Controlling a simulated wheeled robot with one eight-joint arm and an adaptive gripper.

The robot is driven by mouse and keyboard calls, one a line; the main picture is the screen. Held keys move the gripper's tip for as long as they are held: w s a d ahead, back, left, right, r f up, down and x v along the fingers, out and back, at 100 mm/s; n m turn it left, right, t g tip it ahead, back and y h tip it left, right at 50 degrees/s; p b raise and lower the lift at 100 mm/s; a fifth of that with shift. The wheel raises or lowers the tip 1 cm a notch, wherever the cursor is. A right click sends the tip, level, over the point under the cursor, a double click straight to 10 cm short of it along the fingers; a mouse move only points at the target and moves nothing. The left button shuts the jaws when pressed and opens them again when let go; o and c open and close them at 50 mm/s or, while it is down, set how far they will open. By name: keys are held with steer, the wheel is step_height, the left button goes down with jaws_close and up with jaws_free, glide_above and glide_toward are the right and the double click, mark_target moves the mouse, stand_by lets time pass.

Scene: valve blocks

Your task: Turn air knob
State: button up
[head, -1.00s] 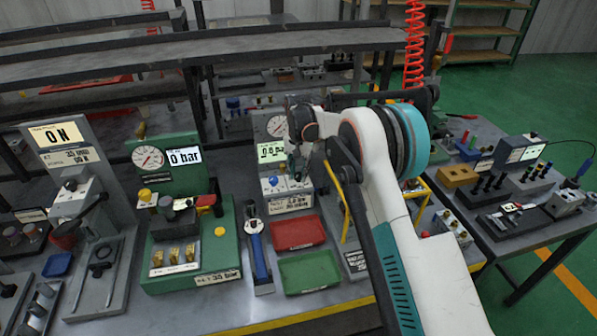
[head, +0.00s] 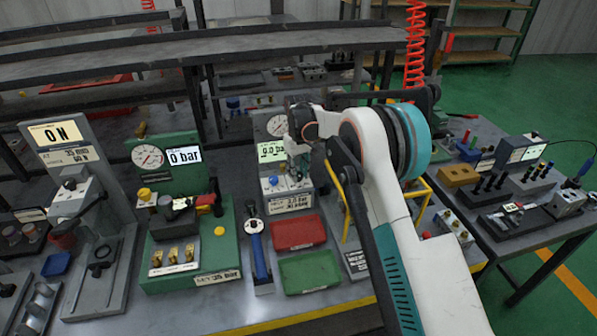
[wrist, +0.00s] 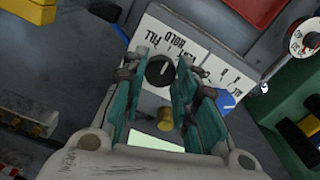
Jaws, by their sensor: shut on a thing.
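The air panel (head: 290,203) stands on the bench behind the trays, with a gauge and a lit pressure display (head: 271,151). In the wrist view a round black knob (wrist: 160,71) with a white pointer line sits on the white label plate (wrist: 185,45), which carries FILL and HOLD lettering. My gripper (wrist: 161,68) has its teal fingers closed on either side of this black knob. In the head view my gripper (head: 298,165) is at the panel's front, and its arm hides part of the panel and the knob.
A blue knob (wrist: 226,100) sits beside the black one, and a brass-coloured stub (wrist: 165,120) shows near it. A red tray (head: 297,233) and a green tray (head: 309,272) lie in front. A yellow frame (head: 345,200) stands close to the right of my gripper.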

steer(key=n, duration=0.4)
steer(key=shift+n, duration=2.3)
steer(key=o, duration=1.1)
step_height(320, 180, up, 12)
